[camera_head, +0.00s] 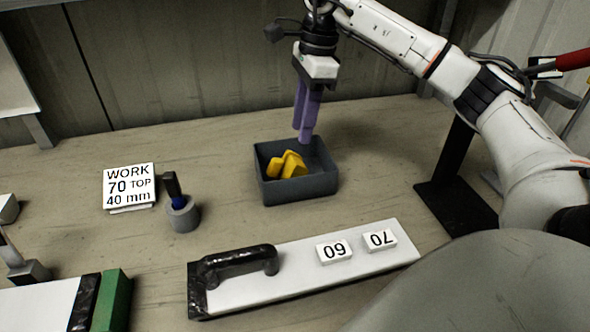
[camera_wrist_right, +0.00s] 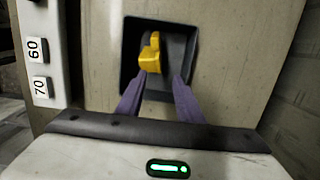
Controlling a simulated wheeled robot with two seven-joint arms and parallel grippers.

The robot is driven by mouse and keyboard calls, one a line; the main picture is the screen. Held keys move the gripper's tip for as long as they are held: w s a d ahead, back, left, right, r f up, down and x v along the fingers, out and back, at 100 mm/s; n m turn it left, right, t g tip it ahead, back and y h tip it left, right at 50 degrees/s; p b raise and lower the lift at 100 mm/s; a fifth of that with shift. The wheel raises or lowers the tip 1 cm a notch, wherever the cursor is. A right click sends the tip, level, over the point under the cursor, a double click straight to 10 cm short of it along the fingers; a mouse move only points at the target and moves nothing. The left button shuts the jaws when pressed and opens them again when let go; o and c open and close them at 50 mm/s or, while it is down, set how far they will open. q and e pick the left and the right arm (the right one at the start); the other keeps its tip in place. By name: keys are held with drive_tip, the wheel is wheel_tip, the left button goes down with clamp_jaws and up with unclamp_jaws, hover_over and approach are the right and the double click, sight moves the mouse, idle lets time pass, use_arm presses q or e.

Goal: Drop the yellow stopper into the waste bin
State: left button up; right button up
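The yellow stopper (camera_head: 291,165) lies inside the dark grey waste bin (camera_head: 317,187); its yellow shape looks like two blocky parts, and I cannot tell if they are one piece. In the right wrist view the stopper (camera_wrist_right: 150,58) rests in the bin (camera_wrist_right: 130,40), just beyond the left-hand fingertip. My right gripper (camera_head: 302,133) points down over the back part of the bin with its purple fingers. The right wrist view shows the fingers (camera_wrist_right: 159,77) apart with nothing between them. My left gripper is not in view.
A white tray (camera_head: 300,281) with a black handle and tags 60 and 70 lies in front of the bin. A grey cylinder (camera_head: 183,217) and a WORK 70 TOP sign (camera_head: 129,186) stand to the left. A dark stand (camera_head: 455,205) is at right. The bench behind the sign is clear.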

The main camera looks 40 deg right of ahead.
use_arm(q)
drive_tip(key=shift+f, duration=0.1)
use_arm(e)
drive_tip(key=shift+r, duration=0.1)
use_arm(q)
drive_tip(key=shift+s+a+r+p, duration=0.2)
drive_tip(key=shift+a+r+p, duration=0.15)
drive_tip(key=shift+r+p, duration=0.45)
use_arm(e)
wheel_tip(320, 180, up, 10)
drive_tip(key=d, duration=0.1)
drive_tip(key=shift+s+d, duration=0.2)
drive_tip(key=shift+s, duration=0.2)
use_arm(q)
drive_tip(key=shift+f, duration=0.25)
